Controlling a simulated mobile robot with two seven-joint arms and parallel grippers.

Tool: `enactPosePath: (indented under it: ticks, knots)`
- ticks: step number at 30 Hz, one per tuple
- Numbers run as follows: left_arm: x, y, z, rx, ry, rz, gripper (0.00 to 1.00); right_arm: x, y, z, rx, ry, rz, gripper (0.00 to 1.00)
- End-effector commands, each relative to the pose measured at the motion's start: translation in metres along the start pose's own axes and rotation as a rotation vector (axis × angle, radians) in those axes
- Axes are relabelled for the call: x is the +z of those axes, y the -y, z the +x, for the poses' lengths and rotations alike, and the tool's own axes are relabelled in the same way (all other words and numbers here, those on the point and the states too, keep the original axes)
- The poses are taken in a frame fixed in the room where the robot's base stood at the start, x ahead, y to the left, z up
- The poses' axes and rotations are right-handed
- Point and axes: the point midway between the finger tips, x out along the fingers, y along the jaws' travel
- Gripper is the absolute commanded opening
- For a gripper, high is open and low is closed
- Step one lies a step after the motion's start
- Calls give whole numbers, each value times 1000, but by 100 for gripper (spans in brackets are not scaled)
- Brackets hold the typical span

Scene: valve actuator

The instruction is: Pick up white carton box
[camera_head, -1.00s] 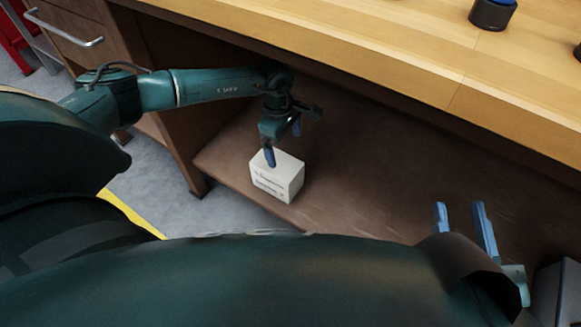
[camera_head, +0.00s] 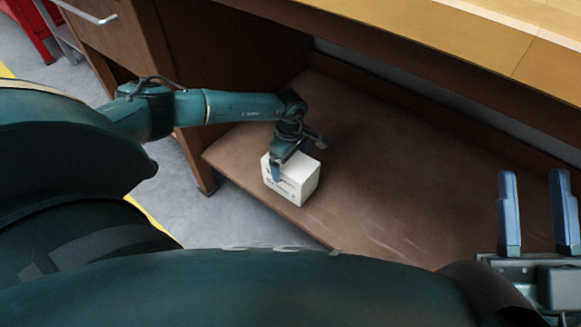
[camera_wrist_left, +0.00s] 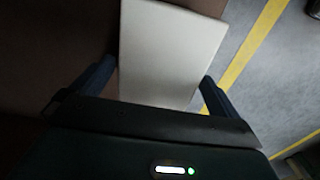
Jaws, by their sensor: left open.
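The white carton box (camera_head: 296,184) stands on the brown lower shelf, near its front left edge, with small dark print on its front side. My left gripper (camera_head: 277,170) is over the box, with one blue finger in front of its near face. In the left wrist view the box (camera_wrist_left: 168,52) lies between the two open fingers of my left gripper (camera_wrist_left: 155,88), one on each side; I cannot tell whether they touch it. My right gripper (camera_head: 533,212) is at the lower right, with two blue fingers apart and nothing between them.
The brown shelf (camera_head: 385,185) is bare to the right of the box. The wooden tabletop (camera_head: 450,38) overhangs it at the back. A drawer cabinet (camera_head: 115,45) stands at the left. A yellow floor line (camera_wrist_left: 245,50) runs past the shelf edge.

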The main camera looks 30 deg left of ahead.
Motion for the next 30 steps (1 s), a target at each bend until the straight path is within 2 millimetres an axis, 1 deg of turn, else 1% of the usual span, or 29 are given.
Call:
enactPosePath:
  ticks: [1,3,10,11,30]
  knots:
    - [0,0,8,1,1,0,100,-1,-1,0,-3,-25,-17,36]
    - [0,-1,11,2,1,1,100,-5,-2,2,-5,-45,-29,36]
    - [0,-1,10,2,1,1,100,-7,-2,3,-5,-51,-33,36]
    - [0,-1,10,2,1,1,98,-7,-2,3,-5,-51,-33,36]
    - [0,-1,10,1,1,0,46,-6,-2,3,-5,-49,-31,36]
